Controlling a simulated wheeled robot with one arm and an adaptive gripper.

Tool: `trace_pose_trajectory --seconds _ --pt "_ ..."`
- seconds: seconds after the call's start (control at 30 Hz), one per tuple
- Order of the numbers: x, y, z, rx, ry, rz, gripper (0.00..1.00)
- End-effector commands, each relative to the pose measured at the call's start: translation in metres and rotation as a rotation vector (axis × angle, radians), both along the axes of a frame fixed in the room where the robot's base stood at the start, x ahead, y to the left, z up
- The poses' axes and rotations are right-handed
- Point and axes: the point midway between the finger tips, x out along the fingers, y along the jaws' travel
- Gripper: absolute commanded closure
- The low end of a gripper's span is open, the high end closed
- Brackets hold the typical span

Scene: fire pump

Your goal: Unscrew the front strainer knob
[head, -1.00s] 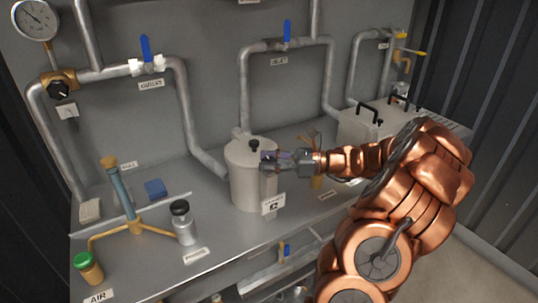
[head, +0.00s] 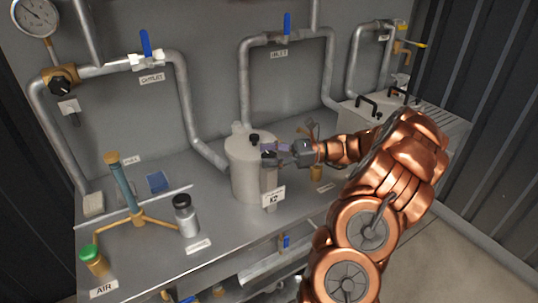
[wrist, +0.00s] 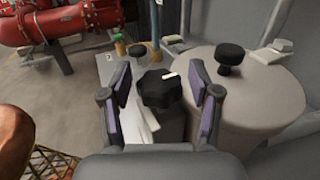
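The strainer is a pale grey canister (head: 247,178) on the bench, with a black knob (head: 255,137) on its lid. In the wrist view the canister (wrist: 262,105) is at the right with its lid knob (wrist: 229,58). The front knob (wrist: 160,88), black and lobed with a white mark, sits between the fingers of my gripper (wrist: 158,76). Gaps show between both purple pads and the knob, so the fingers are open around it. In the head view my gripper (head: 276,153) is at the canister's right front, and hides the front knob.
Pipes with blue-handled valves (head: 287,25) run behind the canister. A grey bottle (head: 186,217) and a blue-tubed stand (head: 123,185) are to its left on the bench. A box with black handles (head: 355,116) is to the right. A label (head: 273,197) hangs in front.

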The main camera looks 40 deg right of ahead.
Motion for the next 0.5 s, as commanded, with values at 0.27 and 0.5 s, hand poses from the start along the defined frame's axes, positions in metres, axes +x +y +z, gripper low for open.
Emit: trace_pose_trajectory --seconds 0.27,0.5 --pt "-0.0002 0.0003 -0.0002 0.0 0.001 0.001 0.3" --pt "-0.004 -0.0067 -0.0001 0.0 0.0 0.001 0.3"
